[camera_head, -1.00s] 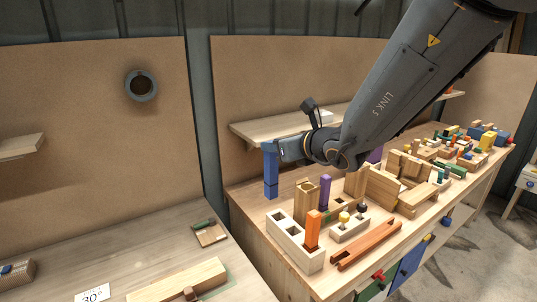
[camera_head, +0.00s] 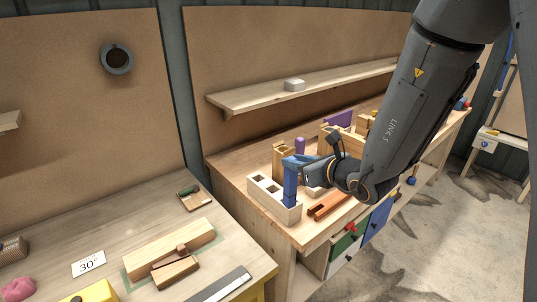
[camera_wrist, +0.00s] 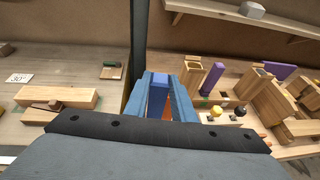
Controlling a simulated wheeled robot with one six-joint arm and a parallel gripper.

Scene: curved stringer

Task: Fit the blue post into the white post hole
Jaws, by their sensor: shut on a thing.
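The blue post (camera_head: 290,190) is upright in my gripper (camera_head: 297,163), in front of the near right end of the white block (camera_head: 264,202) in the head view. The white block has square holes in its top; two open ones show to the left of the post. The post's lower end overlaps the block in the picture; I cannot tell whether it touches. In the wrist view the blue post (camera_wrist: 158,94) is between the blue fingers of my gripper (camera_wrist: 160,82).
A reddish wooden channel (camera_head: 328,207) lies right of the block. A wooden block (camera_head: 283,158) and a purple post (camera_head: 300,146) stand behind it. A shelf (camera_head: 250,98) runs above. The left table holds wood pieces (camera_head: 170,247) and a 30° card (camera_head: 88,263).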

